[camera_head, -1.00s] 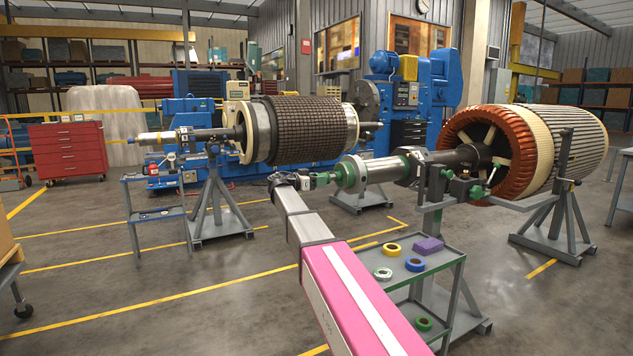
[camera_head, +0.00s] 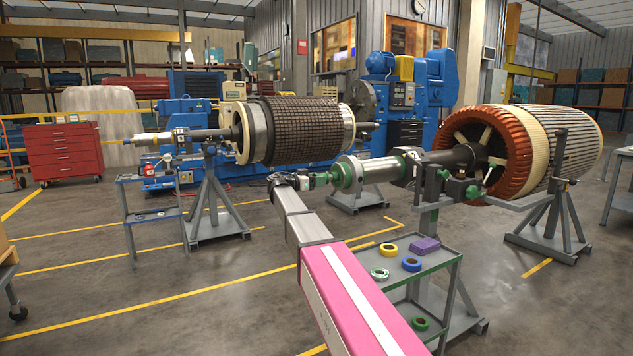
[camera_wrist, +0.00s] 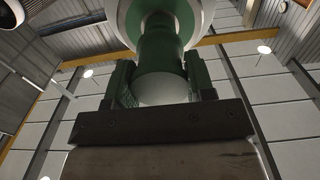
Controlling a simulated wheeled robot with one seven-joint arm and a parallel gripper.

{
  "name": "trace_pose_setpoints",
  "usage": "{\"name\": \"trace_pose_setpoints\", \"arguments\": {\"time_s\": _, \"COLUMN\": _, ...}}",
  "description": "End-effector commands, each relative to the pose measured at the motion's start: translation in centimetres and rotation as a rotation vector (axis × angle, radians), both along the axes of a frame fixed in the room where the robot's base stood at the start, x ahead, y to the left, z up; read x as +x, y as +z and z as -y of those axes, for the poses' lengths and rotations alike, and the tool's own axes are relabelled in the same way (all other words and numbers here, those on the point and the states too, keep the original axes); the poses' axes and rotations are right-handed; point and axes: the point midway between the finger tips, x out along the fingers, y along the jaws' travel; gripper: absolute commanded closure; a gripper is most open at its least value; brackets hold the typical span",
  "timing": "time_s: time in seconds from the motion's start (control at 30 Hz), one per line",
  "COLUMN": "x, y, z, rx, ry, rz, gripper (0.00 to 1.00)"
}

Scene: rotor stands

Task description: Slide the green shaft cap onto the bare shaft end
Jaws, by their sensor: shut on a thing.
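The green shaft cap (camera_head: 346,174) is a flanged piece with a narrower stub at the left end of the silver shaft (camera_head: 375,168) of the right rotor. Its flange looks flush against or around the shaft end; I cannot tell how far it is on. My gripper (camera_head: 322,179) is shut on the cap's stub, in line with the shaft. In the wrist view the green cap (camera_wrist: 160,47) stands between my two green fingers, with its wide flange beyond. The bare shaft end itself is hidden behind the flange.
The right rotor (camera_head: 520,150) rests on grey stands. A grey cart (camera_head: 440,265) below the shaft carries tape rolls (camera_head: 390,249) and a purple block (camera_head: 425,244). The left rotor (camera_head: 300,130) stands behind my gripper. Open floor lies at the left front.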

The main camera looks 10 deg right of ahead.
Motion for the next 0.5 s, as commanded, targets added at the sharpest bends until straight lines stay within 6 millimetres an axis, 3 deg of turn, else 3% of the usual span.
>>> {"name": "trace_pose_setpoints", "arguments": {"time_s": 0.5, "x": 0.4, "y": 0.0, "z": 1.2, "rx": 0.000, "ry": 0.000, "rz": 0.000, "gripper": 0.68}}
